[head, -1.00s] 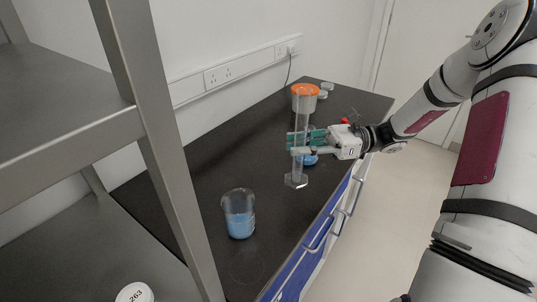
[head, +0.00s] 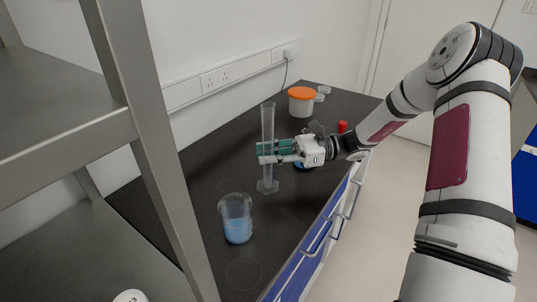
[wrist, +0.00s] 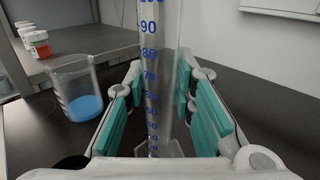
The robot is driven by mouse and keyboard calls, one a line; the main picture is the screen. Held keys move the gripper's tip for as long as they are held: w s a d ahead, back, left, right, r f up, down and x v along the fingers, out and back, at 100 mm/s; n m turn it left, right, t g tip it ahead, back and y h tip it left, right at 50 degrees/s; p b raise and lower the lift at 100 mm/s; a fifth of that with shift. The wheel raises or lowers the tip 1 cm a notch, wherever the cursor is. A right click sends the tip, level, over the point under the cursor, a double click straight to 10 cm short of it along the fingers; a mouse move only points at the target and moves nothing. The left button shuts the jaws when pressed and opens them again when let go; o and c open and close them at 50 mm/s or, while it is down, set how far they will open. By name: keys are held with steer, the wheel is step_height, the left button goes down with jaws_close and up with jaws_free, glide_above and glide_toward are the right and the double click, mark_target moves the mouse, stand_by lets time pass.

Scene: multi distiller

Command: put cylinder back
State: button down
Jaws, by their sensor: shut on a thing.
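A tall clear graduated cylinder (head: 268,122) with a hexagonal foot stands upright in the head view. My gripper (head: 264,153) is shut on it around the middle, with teal finger pads on its sides. In the wrist view the cylinder (wrist: 157,60) rises between the pads with blue scale numbers showing. Its foot is near the dark bench top (head: 205,165); I cannot tell whether it touches.
A beaker of blue liquid (head: 237,224) stands in front and left of the cylinder. Behind my gripper are a partly hidden blue vessel, a red cap (head: 342,127) and an orange-lidded tub (head: 301,100). A metal shelf rack (head: 145,150) stands at left.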

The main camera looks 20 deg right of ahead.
steer(key=shift+f, duration=0.15)
steer(key=c, duration=1.3)
jaws_free()
steer(key=shift+c, duration=0.2)
